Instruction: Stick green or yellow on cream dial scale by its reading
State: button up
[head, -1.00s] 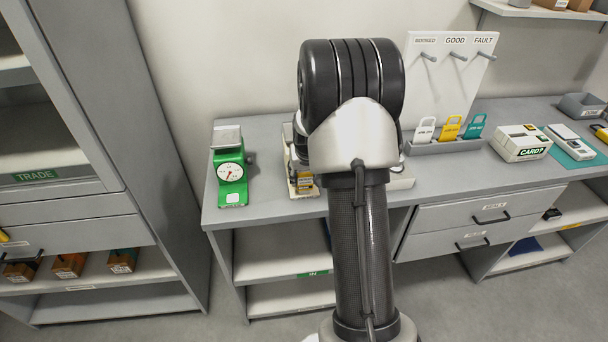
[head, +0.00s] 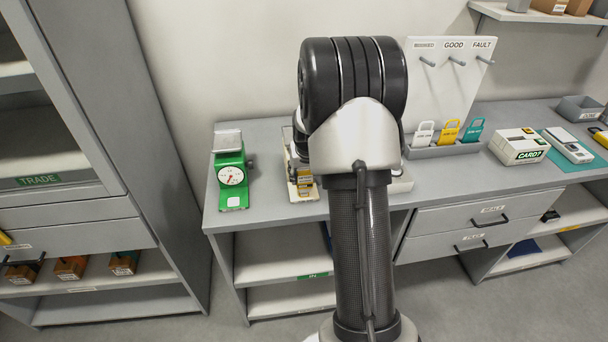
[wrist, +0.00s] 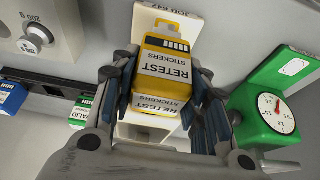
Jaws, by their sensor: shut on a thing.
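My gripper (wrist: 165,88) is shut on a yellow dispenser (wrist: 164,66) marked RETEST STICKERS, held between its two fingers in the wrist view. The dispenser shows in the head view as a small yellow block (head: 304,181) left of my arm. A pale cream object (wrist: 144,131) shows behind the dispenser; I cannot tell whether it is the cream dial scale, and no dial face shows on it. A green dispenser (wrist: 81,112) marked VALID lies at the left of the wrist view.
A green dial scale (head: 231,176) stands at the bench's left end, close beside the held dispenser. A tag holder (head: 444,149) and a CARD? box (head: 518,147) stand right.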

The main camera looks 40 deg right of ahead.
jog(key=shift+r+p, duration=1.35)
jog(key=shift+r, duration=1)
jog(key=s+a+f+n+y, duration=0.1)
jog(key=s+a+n, duration=0.2)
jog(key=a, duration=1.2)
jog(key=s+a+f+n+y, duration=0.1)
jog(key=s+a+n, duration=0.2)
jog(key=a, duration=1.3)
jog(key=shift+s+a+f+t, duration=0.2)
jog(key=shift+s+f+t, duration=0.2)
jog(key=shift+s, duration=0.5)
